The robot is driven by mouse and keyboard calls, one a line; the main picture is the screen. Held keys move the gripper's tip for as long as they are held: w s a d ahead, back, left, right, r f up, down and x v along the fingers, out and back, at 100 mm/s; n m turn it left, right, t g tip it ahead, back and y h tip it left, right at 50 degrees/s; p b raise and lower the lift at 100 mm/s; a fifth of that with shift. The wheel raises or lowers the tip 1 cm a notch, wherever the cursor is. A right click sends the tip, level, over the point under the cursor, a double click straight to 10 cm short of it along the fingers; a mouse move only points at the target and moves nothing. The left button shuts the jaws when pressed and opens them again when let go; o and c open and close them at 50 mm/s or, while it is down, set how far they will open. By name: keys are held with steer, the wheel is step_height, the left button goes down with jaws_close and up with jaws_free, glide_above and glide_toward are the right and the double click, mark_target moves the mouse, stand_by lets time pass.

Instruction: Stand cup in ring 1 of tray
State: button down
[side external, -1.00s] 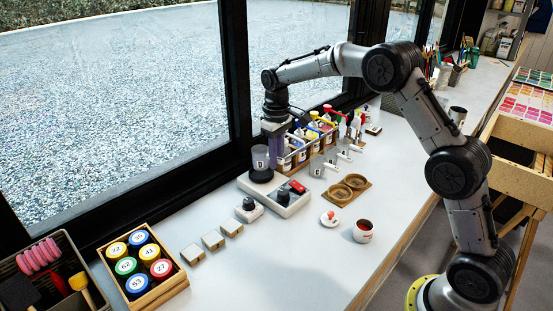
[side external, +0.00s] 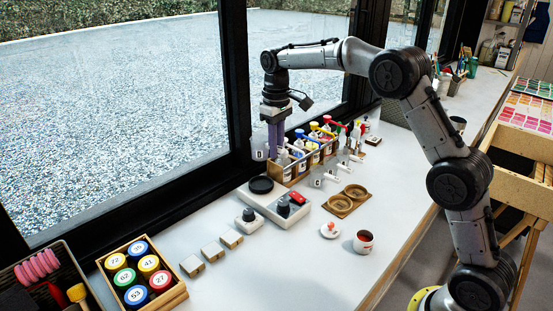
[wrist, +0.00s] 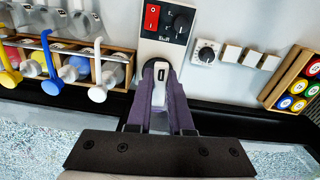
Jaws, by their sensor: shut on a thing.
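My gripper (side external: 273,148) hangs high at the window side of the bench, pointing down. Its purple fingers are shut on the cup (side external: 259,155), of which a pale part with a dark mark shows at their left. In the wrist view my gripper (wrist: 160,95) has this pale part of the cup (wrist: 159,92) between its fingers; the rest of the cup is hard to make out. The brown tray (side external: 334,206) lies on the bench to the right, apart from the cup. Its two round rings look empty; I cannot read which is ring 1.
Below the cup is a pale hot plate (side external: 295,217) with a bare black disc (side external: 261,185). A wooden bottle rack (side external: 300,165) stands close right of my gripper. Small tagged items (side external: 318,181) lie between rack and tray.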

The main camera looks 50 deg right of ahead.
steer(key=r, duration=0.6)
steer(key=shift+s+d+r, duration=0.2)
steer(key=shift+d+r, duration=0.1)
steer(key=shift+r, duration=0.05)
steer(key=s+d+m, duration=0.1)
steer(key=s+d, duration=0.5)
steer(key=s, duration=0.6)
steer(key=s+d, duration=0.6)
steer(key=s, duration=0.6)
step_height(320, 180, down, 16)
steer(key=shift+w+a+f, duration=0.1)
steer(key=shift+w+f, duration=0.1)
steer(key=shift+w, duration=0.55)
steer(key=shift+w+a+f, duration=0.1)
steer(key=shift+w+f, duration=0.1)
steer(key=shift+w, duration=0.6)
steer(key=shift+w+f, duration=0.2)
steer(key=shift+w, duration=0.55)
steer(key=shift+f, duration=1.3)
steer(key=shift+f, duration=0.45)
steer(key=c, duration=0.7)
jaws_free()
steer(key=shift+c, duration=0.2)
